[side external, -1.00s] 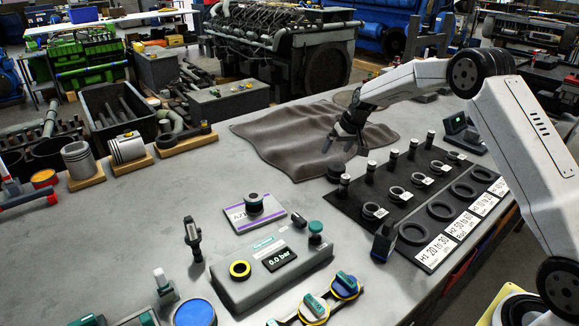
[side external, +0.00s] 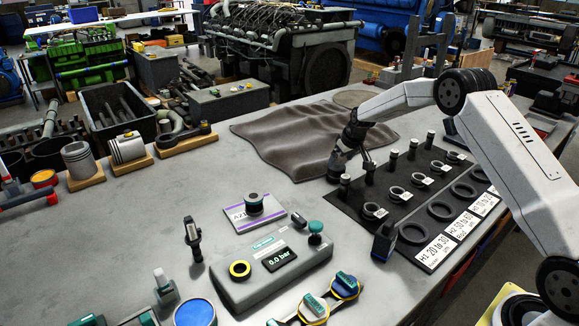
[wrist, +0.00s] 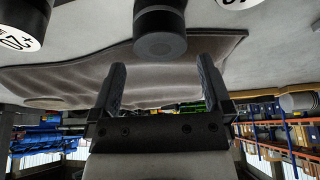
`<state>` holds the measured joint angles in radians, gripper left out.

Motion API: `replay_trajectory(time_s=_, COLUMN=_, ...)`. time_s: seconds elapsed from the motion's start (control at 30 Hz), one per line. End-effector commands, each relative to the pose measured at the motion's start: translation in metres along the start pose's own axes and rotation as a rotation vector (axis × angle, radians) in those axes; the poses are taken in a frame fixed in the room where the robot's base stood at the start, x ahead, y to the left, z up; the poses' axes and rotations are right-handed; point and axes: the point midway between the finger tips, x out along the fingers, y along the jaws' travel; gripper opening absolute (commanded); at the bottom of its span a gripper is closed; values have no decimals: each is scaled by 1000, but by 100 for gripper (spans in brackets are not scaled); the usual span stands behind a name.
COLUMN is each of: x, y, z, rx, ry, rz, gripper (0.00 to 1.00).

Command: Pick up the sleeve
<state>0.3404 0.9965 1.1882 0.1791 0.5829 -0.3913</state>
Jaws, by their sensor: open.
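My gripper (side external: 353,162) is open and empty, pointing down near the back left corner of the black mat (side external: 338,201). In the wrist view, the fingers of my gripper (wrist: 161,66) stand apart. A short dark cylinder with a grey round end (wrist: 160,38) lies in line with the gap between them, beyond the tips. It seems to be the sleeve, but I cannot be sure. In the side view, the fingers largely hide that spot. Another dark round part (side external: 254,204) sits on a purple-edged card (side external: 238,220).
White-topped posts (side external: 345,181), one labelled in the wrist view (wrist: 20,25), stand close beside my gripper. Several dark rings (side external: 411,233) lie on the mat. A brown cloth (side external: 290,145) lies behind. A pressure box (side external: 270,265) stands in front.

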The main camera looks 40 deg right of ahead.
Motion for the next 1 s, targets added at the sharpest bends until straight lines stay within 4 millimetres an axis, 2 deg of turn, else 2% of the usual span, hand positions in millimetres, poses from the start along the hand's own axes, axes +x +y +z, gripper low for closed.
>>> replay_trajectory(time_s=0.2, x=14, y=0, z=1, rx=0, ry=-1, rz=-1, gripper=100)
replay_trajectory(time_s=0.57, x=19, y=0, z=0, rx=0, ry=-1, rz=0, gripper=100)
replay_trajectory(time_s=1.0, x=57, y=0, z=1, rx=1, ry=-2, rz=0, gripper=100)
